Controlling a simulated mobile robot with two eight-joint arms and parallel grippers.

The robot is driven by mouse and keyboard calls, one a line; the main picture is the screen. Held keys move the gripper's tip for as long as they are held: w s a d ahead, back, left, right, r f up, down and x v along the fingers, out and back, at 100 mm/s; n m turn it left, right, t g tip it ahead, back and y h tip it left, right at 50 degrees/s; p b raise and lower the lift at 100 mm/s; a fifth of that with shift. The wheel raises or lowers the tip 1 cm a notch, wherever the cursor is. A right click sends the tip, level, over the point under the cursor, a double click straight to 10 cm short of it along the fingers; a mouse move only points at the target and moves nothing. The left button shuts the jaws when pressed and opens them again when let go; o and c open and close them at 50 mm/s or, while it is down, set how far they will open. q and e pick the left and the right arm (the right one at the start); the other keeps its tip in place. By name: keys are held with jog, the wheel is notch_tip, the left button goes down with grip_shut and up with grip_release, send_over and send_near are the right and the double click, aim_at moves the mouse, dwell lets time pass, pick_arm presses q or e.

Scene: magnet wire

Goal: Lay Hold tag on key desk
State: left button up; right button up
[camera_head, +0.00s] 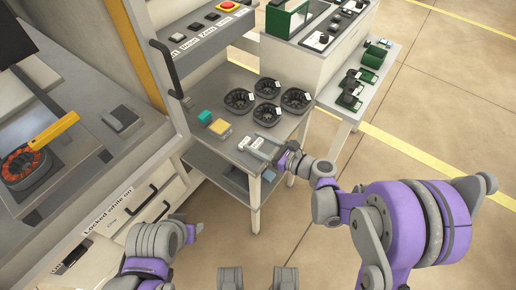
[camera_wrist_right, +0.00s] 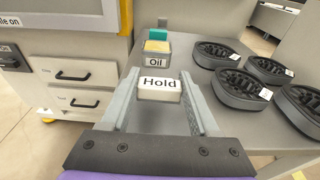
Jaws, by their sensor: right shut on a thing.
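The Hold tag (camera_wrist_right: 160,88), a small block with a white face and black lettering, sits between the fingers of my right gripper (camera_wrist_right: 160,98). In the head view my right gripper (camera_head: 262,149) is over the near part of the small grey table, shut on the tag. How high it is above the table I cannot tell. A panel with several dark keys, white labels and a red button (camera_head: 205,25) is at the top of the head view; it looks like the key desk. My left gripper (camera_head: 192,230) is low in the head view, its fingers mostly hidden.
The grey table (camera_head: 238,90) carries several round black stators (camera_head: 267,88), a teal block (camera_head: 205,116) and a yellow-topped block (camera_head: 219,127) labelled Oil. A grey cabinet post and handle (camera_head: 167,68) stand left of the table. A white side table (camera_head: 350,118) holds green parts.

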aim_at(258, 149)
jog(key=shift+d+f+b, duration=0.1)
jog(key=shift+f+b, duration=0.25)
jog(key=shift+f, duration=1.2)
jog(key=shift+f, duration=0.25)
jog(key=o, duration=1.3)
jog(key=shift+r, duration=0.1)
jog(key=v, duration=1.1)
jog(key=shift+w+r+p, duration=0.3)
jog(key=shift+w+r, duration=0.05)
